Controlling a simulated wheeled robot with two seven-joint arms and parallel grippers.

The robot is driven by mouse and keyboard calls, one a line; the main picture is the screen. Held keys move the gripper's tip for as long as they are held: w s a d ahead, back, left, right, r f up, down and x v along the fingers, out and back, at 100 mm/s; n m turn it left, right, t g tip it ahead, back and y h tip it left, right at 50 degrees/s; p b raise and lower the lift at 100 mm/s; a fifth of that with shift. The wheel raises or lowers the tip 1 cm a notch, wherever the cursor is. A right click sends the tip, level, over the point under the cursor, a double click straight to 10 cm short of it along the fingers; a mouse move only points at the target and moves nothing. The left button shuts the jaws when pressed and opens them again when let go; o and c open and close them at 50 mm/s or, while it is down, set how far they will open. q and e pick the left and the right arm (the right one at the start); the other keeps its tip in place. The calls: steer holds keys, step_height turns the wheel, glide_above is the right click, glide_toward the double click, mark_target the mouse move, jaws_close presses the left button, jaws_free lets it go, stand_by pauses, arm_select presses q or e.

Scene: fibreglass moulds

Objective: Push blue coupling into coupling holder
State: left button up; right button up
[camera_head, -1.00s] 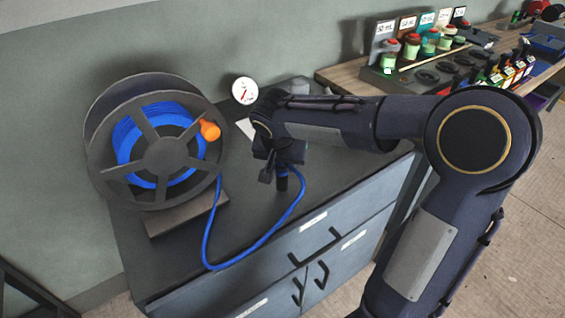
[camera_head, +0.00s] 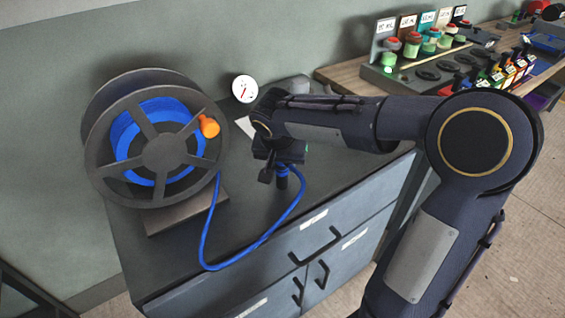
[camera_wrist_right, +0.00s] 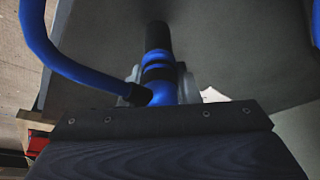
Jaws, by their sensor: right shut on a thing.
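The blue coupling (camera_wrist_right: 160,66) is at the end of the blue hose, at the top middle of the right wrist view. A dark band crosses it and a black cylinder (camera_wrist_right: 157,36) is in line with its far end. I cannot tell whether this cylinder is the coupling holder or part of the coupling. In the head view the coupling (camera_head: 283,170) shows as a small blue piece above a dark upright cylinder (camera_head: 282,183) at the cabinet top. My right gripper (camera_head: 281,156) is shut on the coupling from above; pale fingers flank it in the wrist view. My left gripper is out of view.
The hose (camera_head: 245,262) loops over the cabinet's front edge to a large reel (camera_head: 100,180) with an orange knob (camera_head: 209,127). A round gauge (camera_head: 244,88) is behind my gripper. The dark cabinet top (camera_head: 245,200) is mostly clear. A wooden bench with bottles (camera_head: 412,45) stands behind right.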

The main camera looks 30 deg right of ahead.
steer(key=shift+f, duration=0.2)
steer(key=o, duration=1.1)
steer(key=shift+c, duration=0.2)
steer(key=v, duration=0.8)
steer(key=shift+p, duration=0.3)
steer(key=s+a+n+t+y+p, duration=0.1)
steer(key=s+a+n+y+p, duration=0.2)
steer(key=s, duration=0.7)
steer(key=s+a+n+t+y+p, duration=0.1)
steer(key=s+a+n+y+p, duration=0.2)
steer(key=s, duration=0.7)
steer(key=shift+s+n+y+p, duration=0.2)
steer(key=shift+n+y+p, duration=0.1)
steer(key=shift+p, duration=0.4)
